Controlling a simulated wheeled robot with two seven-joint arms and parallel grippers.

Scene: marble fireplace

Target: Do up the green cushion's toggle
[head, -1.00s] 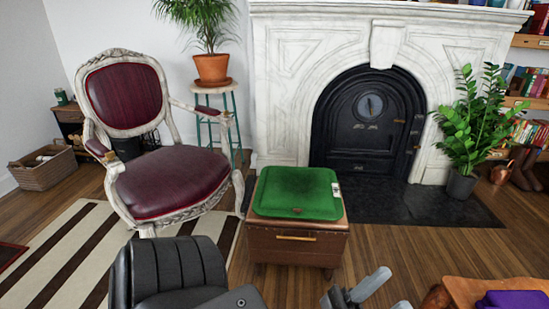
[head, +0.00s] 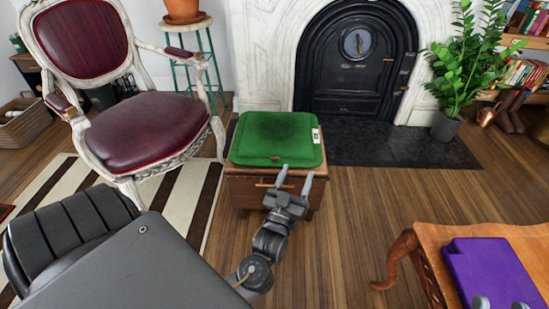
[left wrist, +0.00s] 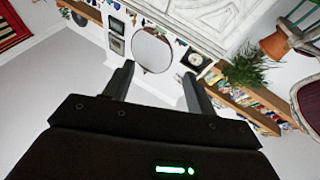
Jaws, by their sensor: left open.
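The green cushion (head: 262,138) lies flat on a brown wooden box stool in front of the fireplace. A small brown toggle (head: 276,158) shows at its near edge; whether it is fastened is too small to tell. My left gripper (head: 295,172) is open and empty, just in front of the cushion's near right edge, its fingers pointing towards the fireplace. The left wrist view shows its two fingers (left wrist: 157,82) apart with nothing between them. Only the fingertips of my right gripper (head: 499,303) show at the bottom right, apart, by the purple cushion.
The brown stool (head: 240,188) bears the green cushion. A carved armchair (head: 150,130) stands to its left. A wooden table (head: 440,250) with a purple cushion (head: 490,270) is at the lower right. Wooden floor (head: 345,220) lies open between stool and table.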

